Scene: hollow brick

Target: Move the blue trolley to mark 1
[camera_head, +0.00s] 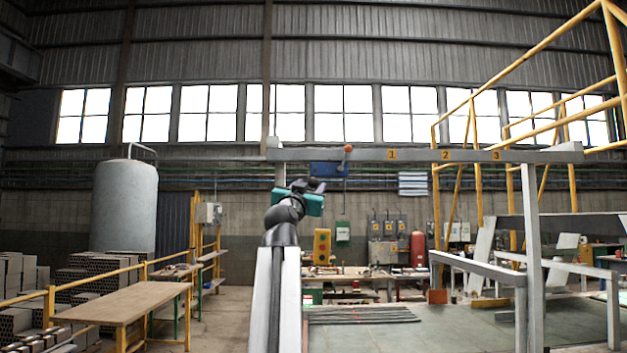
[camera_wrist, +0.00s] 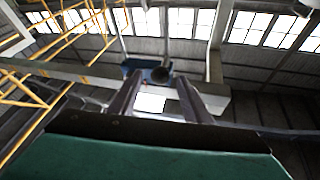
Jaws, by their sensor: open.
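The blue trolley (camera_head: 328,169) hangs at the grey overhead beam (camera_head: 420,156), left of the yellow number 1 (camera_head: 391,155). An orange ball (camera_head: 348,148) shows at its upper right. My gripper (camera_head: 312,185) is just below and left of the trolley in the head view. In the wrist view the blue trolley (camera_wrist: 130,66) shows beyond my open gripper (camera_wrist: 160,79). A dark round part (camera_wrist: 161,74) appears between the fingertips. I cannot tell whether the fingers touch it.
Yellow framework (camera_head: 540,50) rises at the right. A wooden table (camera_head: 120,304) and grey tank (camera_head: 124,206) are at the left.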

